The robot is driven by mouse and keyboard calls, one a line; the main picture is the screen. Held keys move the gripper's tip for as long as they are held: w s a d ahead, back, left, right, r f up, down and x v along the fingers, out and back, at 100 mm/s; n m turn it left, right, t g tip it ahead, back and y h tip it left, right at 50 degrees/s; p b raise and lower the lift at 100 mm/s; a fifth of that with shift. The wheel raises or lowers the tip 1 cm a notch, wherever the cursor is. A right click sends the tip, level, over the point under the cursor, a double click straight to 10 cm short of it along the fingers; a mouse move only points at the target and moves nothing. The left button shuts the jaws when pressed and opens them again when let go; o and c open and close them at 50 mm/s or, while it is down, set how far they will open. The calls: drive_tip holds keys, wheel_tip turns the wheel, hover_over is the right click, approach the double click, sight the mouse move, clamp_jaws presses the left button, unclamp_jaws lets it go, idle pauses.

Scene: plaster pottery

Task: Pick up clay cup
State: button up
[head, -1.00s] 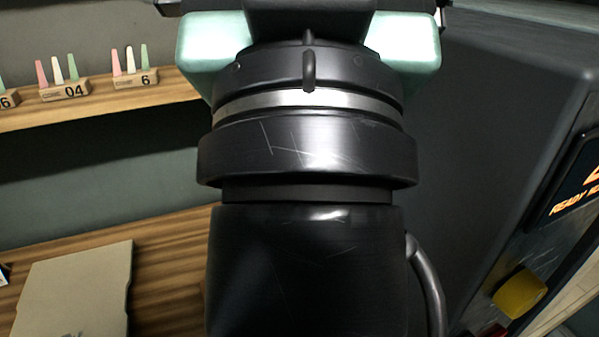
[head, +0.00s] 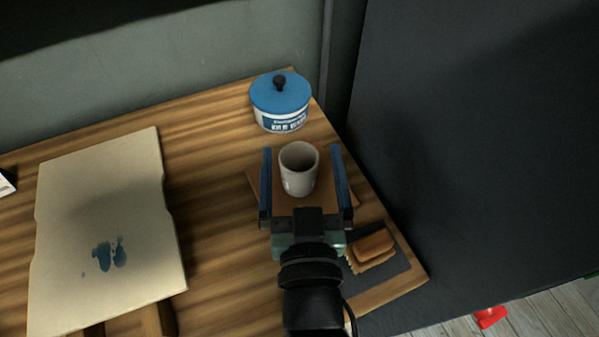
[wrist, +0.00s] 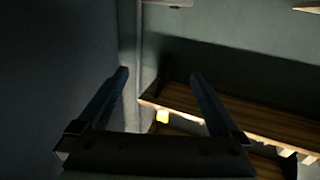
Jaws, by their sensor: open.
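The clay cup (head: 299,170) is pale, and stands upright on a small brown board (head: 262,190) on the wooden table in the head view. My gripper (head: 301,152) is open, with its two blue-grey fingers on either side of the cup in that picture. The wrist view shows the open fingers (wrist: 159,73) with wall and shelf beyond them and no clear cup between them. The gripper looks empty and above the cup, but the exact height gap cannot be told.
A blue-lidded jar (head: 281,104) stands behind the cup. A sponge-like tan block (head: 371,250) lies on a dark tray at front right. A large stained board (head: 110,215) lies at left. A dark cabinet (head: 460,160) rises close on the right.

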sight(300, 172)
wheel_tip(300, 172, down, 8)
drive_tip(key=shift+s+f+b, duration=0.1)
drive_tip(key=shift+f+b, duration=0.05)
drive_tip(key=shift+b, duration=0.6)
drive_tip(key=shift+w+f, duration=0.2)
drive_tip(key=shift+w, duration=0.05)
drive_tip(key=shift+w+a+p, duration=0.2)
drive_tip(key=shift+w+p, duration=0.15)
drive_tip(key=shift+w, duration=3.2)
drive_tip(key=shift+r, duration=0.1)
drive_tip(key=c, duration=1.5)
